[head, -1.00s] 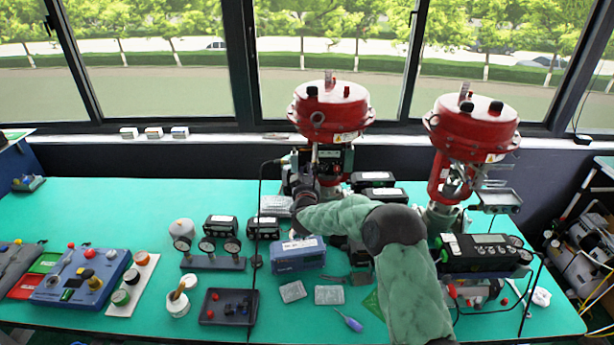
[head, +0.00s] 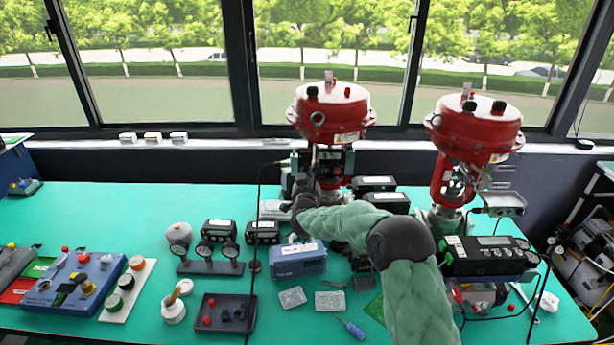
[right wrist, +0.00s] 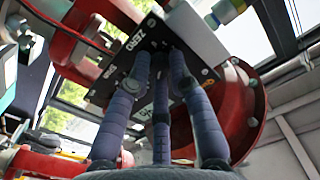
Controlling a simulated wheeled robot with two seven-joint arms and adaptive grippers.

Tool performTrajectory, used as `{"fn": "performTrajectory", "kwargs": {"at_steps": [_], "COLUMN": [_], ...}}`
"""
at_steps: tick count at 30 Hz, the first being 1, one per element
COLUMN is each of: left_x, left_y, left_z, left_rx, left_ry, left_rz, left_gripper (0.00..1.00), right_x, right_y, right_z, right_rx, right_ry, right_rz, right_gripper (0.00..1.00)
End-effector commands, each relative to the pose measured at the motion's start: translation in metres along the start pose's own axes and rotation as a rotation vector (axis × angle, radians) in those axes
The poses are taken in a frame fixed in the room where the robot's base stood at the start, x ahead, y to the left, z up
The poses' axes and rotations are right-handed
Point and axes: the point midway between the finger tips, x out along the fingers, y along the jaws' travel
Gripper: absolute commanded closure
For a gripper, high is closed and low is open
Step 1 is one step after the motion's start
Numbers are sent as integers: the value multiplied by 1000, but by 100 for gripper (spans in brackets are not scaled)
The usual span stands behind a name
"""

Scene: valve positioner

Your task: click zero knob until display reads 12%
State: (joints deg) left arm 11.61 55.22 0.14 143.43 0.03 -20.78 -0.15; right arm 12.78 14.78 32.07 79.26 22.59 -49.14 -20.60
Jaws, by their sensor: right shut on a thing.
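The positioner, a dark box (head: 337,163), is mounted on the left red valve (head: 331,112). In the right wrist view its black panel (right wrist: 122,72) has white lettering that reads ZERO. My right gripper (right wrist: 165,58) has its fingers drawn together against this panel, beside the lettering. The fingers are shut on a small part there, and they hide the zero knob. In the head view my right gripper (head: 299,178) is at the left side of the positioner, partly hidden by my own arm. I cannot read any display value. My left gripper is not in view.
A second red valve (head: 474,130) stands to the right, with a black positioner (head: 490,254) in front. A blue-grey box (head: 298,260), gauges (head: 211,252) and a dark tray (head: 225,313) are on the green table.

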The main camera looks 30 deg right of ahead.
Motion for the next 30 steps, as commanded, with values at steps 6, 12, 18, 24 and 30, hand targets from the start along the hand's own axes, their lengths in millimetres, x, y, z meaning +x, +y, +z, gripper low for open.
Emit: {"fn": "performTrajectory", "kwargs": {"at_steps": [6, 12, 18, 24, 30], "left_x": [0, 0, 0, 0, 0], "left_y": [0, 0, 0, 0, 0], "left_z": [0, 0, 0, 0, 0], "left_rx": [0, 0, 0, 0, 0], "left_ry": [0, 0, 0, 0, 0], "left_rz": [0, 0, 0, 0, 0], "left_gripper": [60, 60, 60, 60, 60], "right_x": [0, 0, -5, -32, -70], "right_y": [0, 0, 0, -1, -1], "right_z": [-1, -1, 0, -1, -1], "right_rx": [0, -1, -1, -1, 0], "right_ry": [2, 1, 0, 0, 1], "right_rz": [0, 0, -1, -2, -3], "right_gripper": [69, 69, 69, 69, 69]}}
